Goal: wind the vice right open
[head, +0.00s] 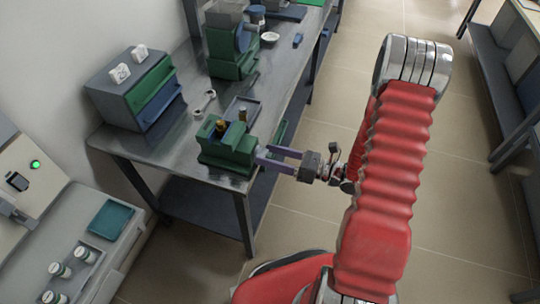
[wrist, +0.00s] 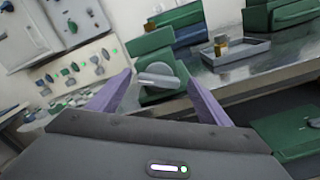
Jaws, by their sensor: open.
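The green vice (head: 226,152) stands at the near corner of the steel bench; it also shows in the wrist view (wrist: 150,44). Its round grey screw end with a short pale handle bar (wrist: 158,79) faces my gripper. A brass-coloured piece (head: 221,128) shows at the top of the vice; whether it is clamped I cannot tell. My gripper (head: 262,154) is open, its two purple fingers pointing at the vice's front. In the wrist view the handle lies between the fingers, with gaps on both sides.
A shallow grey tray (head: 254,104) with an amber vial (wrist: 221,43) is beside the vice. A spanner (head: 205,101), a drawer cabinet (head: 128,98) and another green machine (head: 230,64) are on the bench (head: 180,150). The floor right of the bench is clear.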

